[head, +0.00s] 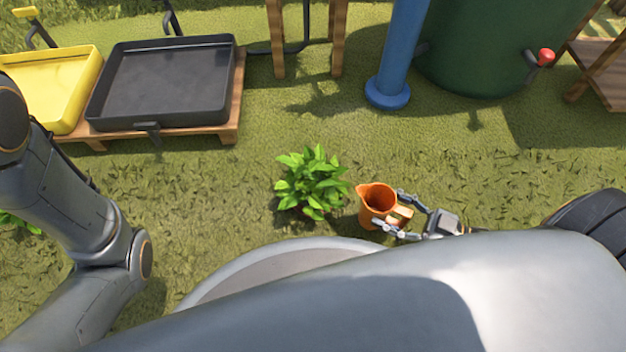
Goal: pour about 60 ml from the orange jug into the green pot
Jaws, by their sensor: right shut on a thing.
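The orange jug (374,203) is right of centre, its open mouth facing up and its spout toward the left. It looks about upright. My right gripper (394,210) comes in from the right and is shut on the jug, by the handle side. A leafy green plant (312,183) is just left of the jug, with a small gap between it and the spout. No green pot shows clearly; the leaves hide whatever is under them. What is inside the jug cannot be made out. My left arm shows at the left, but its gripper is out of view.
A black tray (160,118) and a yellow tray (87,112) rest on a wooden stand at the upper left. A blue post (397,60) and a large dark green barrel (480,55) with a red tap stand behind. Open grass lies between.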

